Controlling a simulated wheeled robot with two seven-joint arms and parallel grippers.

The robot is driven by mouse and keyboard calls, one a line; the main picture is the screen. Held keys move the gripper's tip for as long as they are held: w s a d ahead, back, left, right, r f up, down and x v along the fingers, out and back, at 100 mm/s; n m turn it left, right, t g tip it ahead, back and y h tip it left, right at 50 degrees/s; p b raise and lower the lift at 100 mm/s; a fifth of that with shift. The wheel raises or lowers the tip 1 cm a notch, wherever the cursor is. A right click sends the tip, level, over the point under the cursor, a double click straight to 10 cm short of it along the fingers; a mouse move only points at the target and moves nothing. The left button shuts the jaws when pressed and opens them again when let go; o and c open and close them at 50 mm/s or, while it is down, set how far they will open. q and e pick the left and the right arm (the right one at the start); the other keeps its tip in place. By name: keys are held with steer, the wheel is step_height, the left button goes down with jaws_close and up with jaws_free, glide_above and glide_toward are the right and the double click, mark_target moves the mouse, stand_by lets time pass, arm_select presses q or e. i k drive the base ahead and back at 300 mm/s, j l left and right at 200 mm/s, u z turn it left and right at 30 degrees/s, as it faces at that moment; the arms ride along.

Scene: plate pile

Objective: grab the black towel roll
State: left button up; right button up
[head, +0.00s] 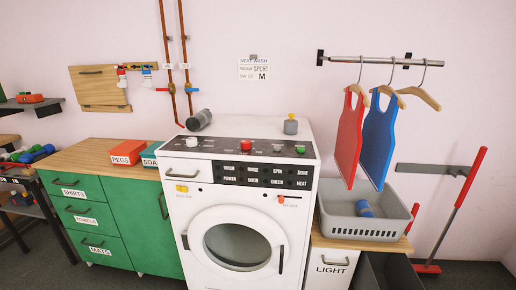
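No towel roll that is clearly black shows in the head view. A dark grey cylinder (199,120) lies on its side on the back left of the washing machine's top; I cannot tell whether it is a rolled towel. A blue roll-like item (364,209) lies in the grey basket (362,228) at the right. Neither of my grippers is in view.
The white washing machine (190,215) stands in the middle, beside a green drawer cabinet (144,222) with red (127,152) and teal boxes. Red and blue tank tops hang from a rail (375,61). A black bin (384,272) and a red-handled pole (462,195) are at right.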

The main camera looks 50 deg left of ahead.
mark_target(195, 123)
steer(key=u, duration=2.1)
steer(key=j+z, duration=0.2)
steer(key=z, duration=0.2)
steer(key=i+j+z, duration=0.1)
steer(key=z, duration=0.3)
steer(key=j+z, duration=0.4)
steer(key=k+l, duration=0.05)
steer(key=l, duration=0.05)
